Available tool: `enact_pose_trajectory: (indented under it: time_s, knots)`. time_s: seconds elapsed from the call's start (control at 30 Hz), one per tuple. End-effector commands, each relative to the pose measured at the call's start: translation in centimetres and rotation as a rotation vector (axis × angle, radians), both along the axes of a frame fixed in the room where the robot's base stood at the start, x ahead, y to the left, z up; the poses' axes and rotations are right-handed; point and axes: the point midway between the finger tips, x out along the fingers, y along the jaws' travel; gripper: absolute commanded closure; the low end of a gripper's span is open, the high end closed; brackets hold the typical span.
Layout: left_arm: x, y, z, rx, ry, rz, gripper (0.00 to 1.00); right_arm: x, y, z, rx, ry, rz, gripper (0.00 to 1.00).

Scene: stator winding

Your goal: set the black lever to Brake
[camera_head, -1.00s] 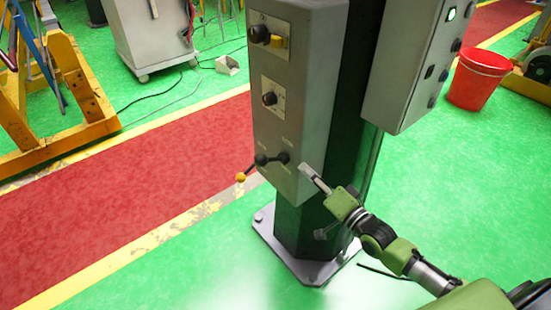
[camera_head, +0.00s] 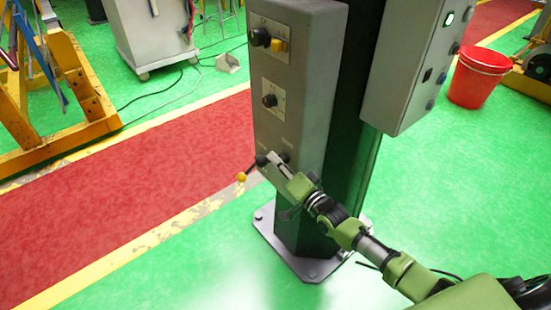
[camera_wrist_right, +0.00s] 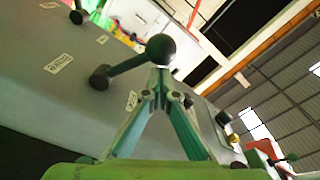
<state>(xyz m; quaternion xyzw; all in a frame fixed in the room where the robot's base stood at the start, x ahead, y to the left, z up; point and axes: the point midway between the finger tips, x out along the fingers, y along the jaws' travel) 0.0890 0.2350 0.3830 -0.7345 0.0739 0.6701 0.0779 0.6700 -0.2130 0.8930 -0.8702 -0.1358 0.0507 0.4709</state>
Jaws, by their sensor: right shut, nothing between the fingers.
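The black lever (camera_head: 262,160) is on the lower front of the grey control box (camera_head: 310,100), its ball end to the left. In the right wrist view, its round black ball (camera_wrist_right: 161,49) and arm run from a dark hub (camera_wrist_right: 99,78) on the panel. My right gripper (camera_head: 272,167) is at the lever. In the right wrist view its fingertips (camera_wrist_right: 160,72) are closed together just below the ball, with nothing between them; whether they touch it I cannot tell. A small label (camera_wrist_right: 59,64) sits beside the hub, its text hard to read. My left gripper is out of view.
A lever with a yellow ball (camera_head: 241,177) sticks out left of the black lever. Two knob plates are above on the box. A second grey box (camera_head: 402,70) is at right. A red bucket (camera_head: 481,78) stands on the green floor.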

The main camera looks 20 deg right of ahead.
Motion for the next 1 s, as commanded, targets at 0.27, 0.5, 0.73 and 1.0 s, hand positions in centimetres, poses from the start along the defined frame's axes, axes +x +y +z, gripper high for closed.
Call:
enact_pose_trajectory:
  time_s: [0.27,0.5,0.73,1.0]
  knots:
    - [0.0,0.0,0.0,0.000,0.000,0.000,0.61,0.0,0.0,0.0,-0.001,0.000,0.000,1.00]
    - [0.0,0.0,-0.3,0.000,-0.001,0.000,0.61,-0.1,0.2,-0.3,-0.032,-0.013,-0.001,1.00]
    - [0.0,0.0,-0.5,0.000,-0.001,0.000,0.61,-0.2,0.4,-0.6,-0.066,-0.024,0.000,1.00]
    - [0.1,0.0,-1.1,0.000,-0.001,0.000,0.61,-0.4,0.9,-1.3,-0.138,-0.048,0.001,1.00]
